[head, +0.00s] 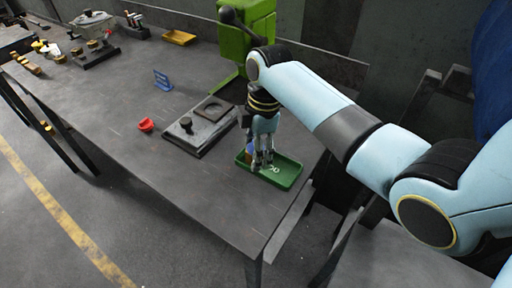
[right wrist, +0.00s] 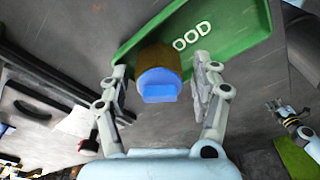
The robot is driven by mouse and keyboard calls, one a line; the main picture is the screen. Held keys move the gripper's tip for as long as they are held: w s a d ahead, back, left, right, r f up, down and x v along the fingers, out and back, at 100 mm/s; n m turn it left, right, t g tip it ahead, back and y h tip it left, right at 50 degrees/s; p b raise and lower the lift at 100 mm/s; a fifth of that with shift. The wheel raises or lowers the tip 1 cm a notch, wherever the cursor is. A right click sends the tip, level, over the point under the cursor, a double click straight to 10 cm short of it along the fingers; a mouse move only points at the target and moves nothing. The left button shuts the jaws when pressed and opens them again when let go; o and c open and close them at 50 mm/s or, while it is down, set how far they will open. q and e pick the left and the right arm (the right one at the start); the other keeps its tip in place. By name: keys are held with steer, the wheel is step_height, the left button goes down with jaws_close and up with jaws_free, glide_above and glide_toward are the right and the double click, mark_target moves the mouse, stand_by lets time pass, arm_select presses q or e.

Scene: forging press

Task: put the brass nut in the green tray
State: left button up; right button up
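The green tray (head: 288,178) lies near the table's right end; in the right wrist view its green floor (right wrist: 235,22) carries white letters reading "OOD". My right gripper (head: 262,165) points down over the tray's left part. In the right wrist view its fingers (right wrist: 162,92) are open, one on each side of a round brass-coloured piece (right wrist: 158,58) with a blue face and a blue block. Gaps show on both sides. This piece overlaps the tray in that view; whether it rests in it I cannot tell. A small jointed part at the right wrist view's right edge may be my left gripper (right wrist: 285,112).
Left of the tray is a dark plate fixture (head: 205,125) with a knob. A red piece (head: 146,125) and a blue sign (head: 162,80) stand farther left. The green press (head: 240,40) rises behind. Several brass-coloured pieces (head: 28,65) lie at the far left. The front table is clear.

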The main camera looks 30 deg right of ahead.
step_height(320, 180, up, 12)
steer(key=d, duration=0.1)
steer(key=shift+s+d+r, duration=0.15)
steer(key=shift+d, duration=0.1)
stand_by(0.7)
